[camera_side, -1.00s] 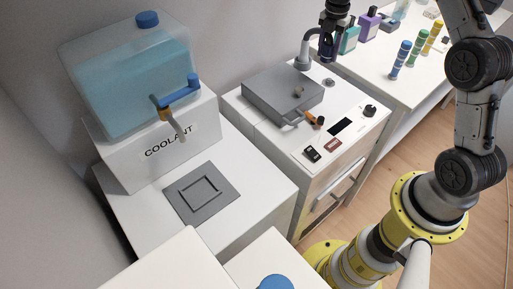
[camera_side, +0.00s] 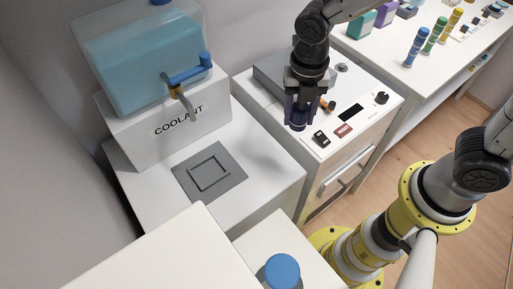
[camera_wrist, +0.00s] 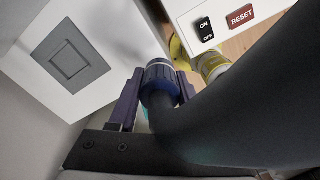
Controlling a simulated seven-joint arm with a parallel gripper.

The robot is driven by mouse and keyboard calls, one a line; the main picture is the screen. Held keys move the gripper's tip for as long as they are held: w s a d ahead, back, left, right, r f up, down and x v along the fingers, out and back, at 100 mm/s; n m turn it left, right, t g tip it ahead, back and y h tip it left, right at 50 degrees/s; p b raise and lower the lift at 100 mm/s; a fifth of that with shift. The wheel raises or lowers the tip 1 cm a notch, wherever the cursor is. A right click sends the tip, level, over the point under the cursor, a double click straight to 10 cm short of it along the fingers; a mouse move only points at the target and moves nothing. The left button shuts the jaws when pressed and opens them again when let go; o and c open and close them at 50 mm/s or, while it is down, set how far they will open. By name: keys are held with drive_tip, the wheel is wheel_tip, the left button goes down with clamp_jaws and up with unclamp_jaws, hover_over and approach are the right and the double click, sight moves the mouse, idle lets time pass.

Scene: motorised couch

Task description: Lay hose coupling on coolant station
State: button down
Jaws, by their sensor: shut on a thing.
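My gripper (camera_side: 299,112) points down over the front of the machine with the ON/OFF and RESET switches. In the wrist view my gripper (camera_wrist: 157,90) is shut on the hose coupling (camera_wrist: 160,76), a dark blue ribbed ring on a dark pipe or hose. In the side view the coupling is hard to separate from the fingers. The coolant station (camera_side: 133,140) stands to the left, a white stand with a light-blue tank (camera_side: 135,65) and tap. A grey plate with a square recess (camera_side: 209,172) lies on the white top before it; it also shows in the wrist view (camera_wrist: 70,60).
A grey lidded box (camera_side: 268,72) sits on the machine top behind my gripper. A black knob (camera_side: 382,98) and RESET switch (camera_side: 342,131) are on its front. A blue-capped container (camera_side: 282,271) stands in the foreground. The white top around the grey plate is clear.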

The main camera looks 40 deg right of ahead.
drive_tip(key=shift+w+a+f, duration=0.15)
drive_tip(key=shift+a+f, duration=0.05)
drive_tip(key=shift+a, duration=0.1)
drive_tip(key=w+a+f, duration=0.4)
drive_tip(key=w, duration=0.4)
hover_over(246, 138)
drive_tip(key=f, duration=0.4)
drive_tip(key=shift+s+d+f, duration=0.15)
drive_tip(key=shift+s+f, duration=0.15)
drive_tip(key=shift+s, duration=0.05)
drive_tip(key=shift+w+a+f, duration=0.2)
drive_tip(key=shift+w+f, duration=0.25)
drive_tip(key=shift+f, duration=1.55)
drive_tip(key=shift+f, duration=0.15)
drive_tip(key=shift+c, duration=1.7)
unclamp_jaws()
